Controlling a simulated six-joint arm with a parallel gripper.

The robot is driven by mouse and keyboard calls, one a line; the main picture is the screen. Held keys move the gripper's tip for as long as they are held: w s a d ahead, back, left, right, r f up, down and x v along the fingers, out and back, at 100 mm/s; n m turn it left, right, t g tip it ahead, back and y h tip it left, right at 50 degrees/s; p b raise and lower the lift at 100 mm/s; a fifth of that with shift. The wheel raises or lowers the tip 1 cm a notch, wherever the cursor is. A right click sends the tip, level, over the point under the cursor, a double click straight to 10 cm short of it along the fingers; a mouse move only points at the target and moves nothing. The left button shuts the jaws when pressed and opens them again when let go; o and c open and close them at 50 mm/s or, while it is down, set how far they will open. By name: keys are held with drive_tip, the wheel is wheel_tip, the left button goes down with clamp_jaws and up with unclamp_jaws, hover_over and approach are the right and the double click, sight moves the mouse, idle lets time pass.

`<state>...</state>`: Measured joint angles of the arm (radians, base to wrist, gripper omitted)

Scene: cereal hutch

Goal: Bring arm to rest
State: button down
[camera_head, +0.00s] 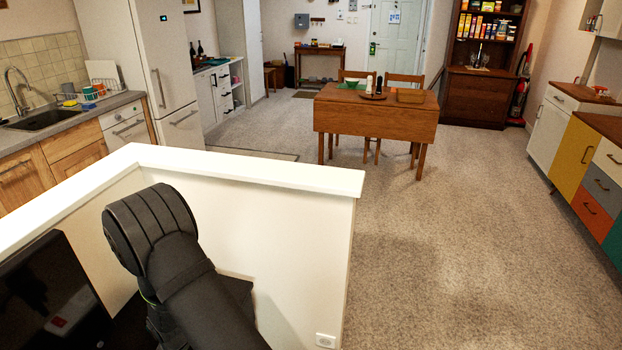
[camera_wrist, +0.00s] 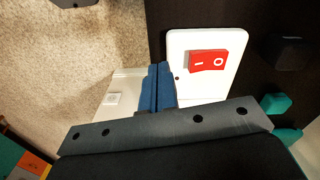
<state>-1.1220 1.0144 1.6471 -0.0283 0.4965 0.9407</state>
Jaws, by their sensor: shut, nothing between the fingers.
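My gripper (camera_wrist: 158,88) shows in the wrist view with its two blue fingers together and nothing between them. Beside the fingertips, to the right, is a white plate with a red rocker switch (camera_wrist: 208,62) on a dark surface. I cannot tell whether the fingers touch the plate. In the head view my black arm is bent at the lower left, inside the white half wall (camera_head: 258,170); the gripper itself is not visible there.
The white half wall stands close around my arm. A wooden table (camera_head: 375,115) with chairs is farther off. A hutch (camera_head: 485,60) with boxes stands at the back right. Coloured cabinets (camera_head: 590,165) line the right side. The floor between is open.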

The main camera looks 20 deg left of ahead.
drive_tip(key=d+f+n, duration=0.1)
drive_tip(key=d+f, duration=0.5)
drive_tip(key=f, duration=0.1)
drive_tip(key=shift+w+d, duration=0.15)
drive_tip(key=shift+d, duration=0.25)
